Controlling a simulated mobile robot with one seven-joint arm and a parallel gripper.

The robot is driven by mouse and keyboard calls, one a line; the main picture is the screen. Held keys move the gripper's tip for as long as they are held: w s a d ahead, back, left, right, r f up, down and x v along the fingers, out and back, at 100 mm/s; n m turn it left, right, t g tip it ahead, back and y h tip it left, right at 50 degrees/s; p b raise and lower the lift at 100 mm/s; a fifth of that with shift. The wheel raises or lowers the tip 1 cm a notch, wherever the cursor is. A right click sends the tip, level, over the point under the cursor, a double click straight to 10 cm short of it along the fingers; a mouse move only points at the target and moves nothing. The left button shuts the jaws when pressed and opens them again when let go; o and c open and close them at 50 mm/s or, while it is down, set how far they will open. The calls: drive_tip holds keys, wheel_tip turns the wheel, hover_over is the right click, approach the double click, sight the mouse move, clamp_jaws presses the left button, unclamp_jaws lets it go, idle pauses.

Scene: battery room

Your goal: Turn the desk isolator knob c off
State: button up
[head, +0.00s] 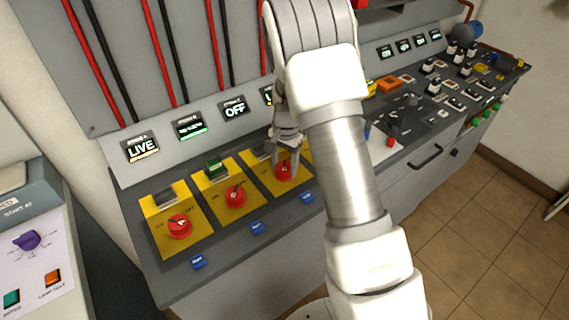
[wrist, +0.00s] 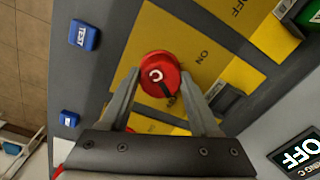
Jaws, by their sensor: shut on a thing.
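The red knob marked C (wrist: 157,72) sits on a yellow plate (wrist: 200,45) in the wrist view, with a black mark on its lower right side. In the head view it is the third red knob (head: 284,174) from the left, partly hidden by my fingers. My gripper (wrist: 160,84) has one finger on each side of the knob and is shut on it. It also shows in the head view (head: 286,160), coming down from above. The display (wrist: 299,154) near the knob reads OFF in the wrist view, as does the third display (head: 235,108) in the head view.
Two similar red knobs (head: 179,226) (head: 235,196) stand to the left on yellow plates. Blue buttons (head: 198,262) line the desk's front. The first display (head: 142,148) reads LIVE. A grey console (head: 35,205) stands at far left. My arm hides part of the desk.

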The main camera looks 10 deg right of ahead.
sight(285, 167)
drive_tip(key=shift+m, duration=1.1)
drive_tip(key=o, duration=1.4)
drive_tip(key=shift+c, duration=0.2)
wheel_tip(285, 167, up, 18)
drive_tip(key=p, duration=0.1)
drive_tip(key=shift+s+f, duration=0.2)
drive_tip(key=shift+f, duration=0.05)
drive_tip(key=shift+d, duration=0.1)
